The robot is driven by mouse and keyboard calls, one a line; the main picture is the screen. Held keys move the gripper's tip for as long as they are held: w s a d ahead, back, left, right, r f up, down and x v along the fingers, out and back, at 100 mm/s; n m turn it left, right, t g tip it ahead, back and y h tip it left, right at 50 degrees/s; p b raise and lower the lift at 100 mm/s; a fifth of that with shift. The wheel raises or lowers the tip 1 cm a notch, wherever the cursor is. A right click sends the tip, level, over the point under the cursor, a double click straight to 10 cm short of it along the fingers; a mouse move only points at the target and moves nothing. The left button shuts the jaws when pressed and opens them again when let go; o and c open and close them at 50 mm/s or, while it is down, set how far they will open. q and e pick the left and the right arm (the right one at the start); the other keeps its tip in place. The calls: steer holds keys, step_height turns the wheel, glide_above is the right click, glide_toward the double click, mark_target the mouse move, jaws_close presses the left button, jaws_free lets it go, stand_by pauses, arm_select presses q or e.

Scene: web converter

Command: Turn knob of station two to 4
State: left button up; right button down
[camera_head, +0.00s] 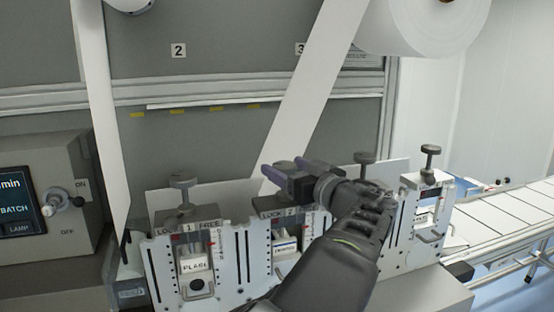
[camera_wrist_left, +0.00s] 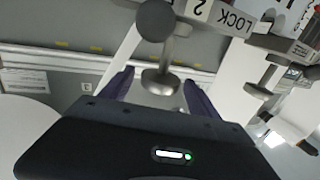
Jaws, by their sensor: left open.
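Station two (camera_head: 285,240) is a white panel unit labelled LOCK 2, with a dark top block and a red-marked scale on its right. Its knob is hidden behind my left gripper (camera_head: 283,166) in the head view. In the left wrist view, which is upside down, a grey knob (camera_wrist_left: 160,84) with a disc top and thin shaft lies between the open purple fingers of my left gripper (camera_wrist_left: 158,78), below an upside-down 2 and LOCK label (camera_wrist_left: 235,20). I cannot tell whether the fingers touch it. The scale reading is too small to read. My right gripper is not in view.
Station one (camera_head: 195,250) with its knob (camera_head: 182,182) stands to the left; more knobs (camera_head: 365,158) (camera_head: 431,152) stand to the right. A white web strip (camera_head: 300,95) slants down behind the gripper. A control box (camera_head: 60,190) is at the left, a conveyor (camera_head: 500,220) at the right.

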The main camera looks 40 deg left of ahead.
mark_target(277, 163)
arm_select(q)
steer(key=p+x, duration=0.1)
steer(key=x, duration=0.3)
steer(key=shift+c, duration=0.5)
steer(key=c, duration=1.2)
